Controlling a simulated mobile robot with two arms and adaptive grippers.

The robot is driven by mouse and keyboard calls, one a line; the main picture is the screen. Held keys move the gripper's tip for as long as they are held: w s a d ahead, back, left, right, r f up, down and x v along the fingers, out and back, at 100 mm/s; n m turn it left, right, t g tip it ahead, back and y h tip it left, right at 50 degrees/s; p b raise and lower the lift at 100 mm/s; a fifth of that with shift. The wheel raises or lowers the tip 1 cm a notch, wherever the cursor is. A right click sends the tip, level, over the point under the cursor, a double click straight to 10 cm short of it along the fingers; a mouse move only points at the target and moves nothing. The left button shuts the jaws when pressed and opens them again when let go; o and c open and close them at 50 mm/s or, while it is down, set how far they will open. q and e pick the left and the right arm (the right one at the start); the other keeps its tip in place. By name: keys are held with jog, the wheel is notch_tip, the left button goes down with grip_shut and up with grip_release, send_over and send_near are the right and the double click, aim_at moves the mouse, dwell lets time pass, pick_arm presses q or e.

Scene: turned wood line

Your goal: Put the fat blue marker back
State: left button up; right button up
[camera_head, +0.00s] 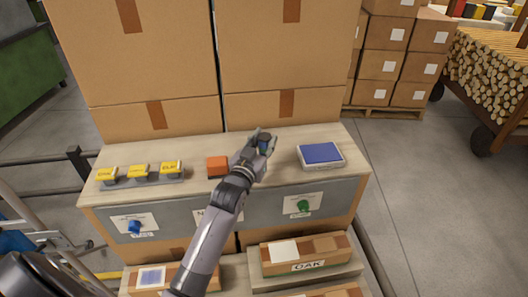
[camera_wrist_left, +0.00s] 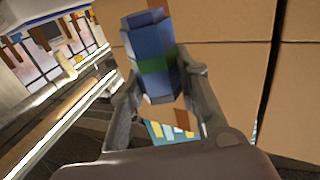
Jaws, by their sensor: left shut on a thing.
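My left gripper (camera_head: 262,143) is shut on a fat blue marker (camera_wrist_left: 150,50) with a green band, just above the bench top. The wrist view shows the marker upright between both fingers (camera_wrist_left: 160,88); in the head view only its dark top shows. The bench's grey front panel (camera_head: 262,207) carries white label plates. A blue piece (camera_head: 134,227) sits at the left plate and a green piece (camera_head: 303,206) at the right plate. My left forearm covers most of a middle plate, so what it holds is hidden. My right gripper is out of view.
On the bench top (camera_head: 290,140) stand a rack of yellow-topped blocks (camera_head: 140,177), an orange-red block (camera_head: 218,165) and a blue pad (camera_head: 321,153). Large cartons (camera_head: 135,60) wall off the back. Boxes, one marked OAK (camera_head: 306,265), lie below the panel.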

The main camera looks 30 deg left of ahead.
aim_at(264, 152)
pick_arm(q)
notch_tip(264, 152, down, 4)
jog(key=shift+f, duration=0.25)
jog(key=shift+f, duration=0.2)
jog(key=o, duration=1.2)
jog(key=shift+c, duration=0.2)
